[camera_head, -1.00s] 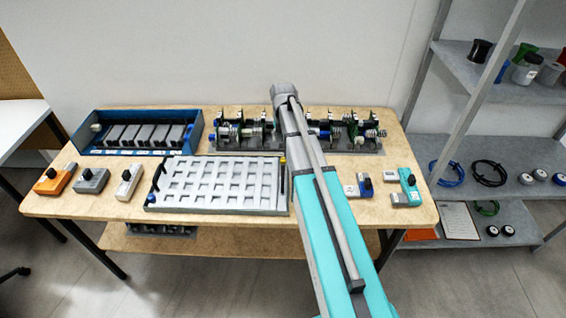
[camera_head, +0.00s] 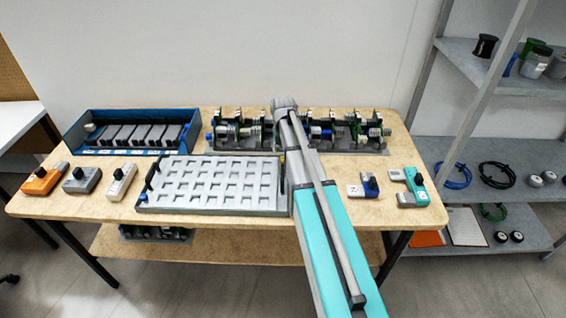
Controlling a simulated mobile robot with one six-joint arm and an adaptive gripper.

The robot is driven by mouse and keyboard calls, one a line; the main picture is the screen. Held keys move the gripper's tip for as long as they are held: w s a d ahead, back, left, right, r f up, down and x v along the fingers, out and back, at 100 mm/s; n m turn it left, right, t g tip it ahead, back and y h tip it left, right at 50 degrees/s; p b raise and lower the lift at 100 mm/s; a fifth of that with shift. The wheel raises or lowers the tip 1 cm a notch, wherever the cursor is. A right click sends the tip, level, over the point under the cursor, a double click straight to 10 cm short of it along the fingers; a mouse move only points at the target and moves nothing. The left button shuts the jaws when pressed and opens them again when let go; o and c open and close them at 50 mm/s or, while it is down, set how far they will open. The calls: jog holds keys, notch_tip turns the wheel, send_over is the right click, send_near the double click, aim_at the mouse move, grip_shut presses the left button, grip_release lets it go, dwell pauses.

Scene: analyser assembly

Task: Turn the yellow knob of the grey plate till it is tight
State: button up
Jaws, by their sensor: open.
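The grey plate (camera_head: 214,208) lies on the table with a grid of square recesses. A small yellow spot at its upper right corner looks like the yellow knob (camera_head: 283,158); it is tiny and close to my arm's edge. How tight it is cannot be seen. A dark upright part (camera_head: 283,180) runs along that right edge. My arm, teal and grey, reaches up from the bottom just right of the plate. My gripper does not show; the arm seems to hide it.
A blue tray (camera_head: 72,141) with grey modules stands at the back left. A mechanism rack (camera_head: 350,149) stands at the back behind my arm. Orange, grey and white handled blocks lie at left; a blue-grey block (camera_head: 355,191) and teal block (camera_head: 431,190) at right. Shelves (camera_head: 520,148) stand right.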

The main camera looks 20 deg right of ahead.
aim_at(283, 160)
jog(key=shift+f+b, duration=1.15)
jog(key=shift+f, duration=0.3)
grip_shut()
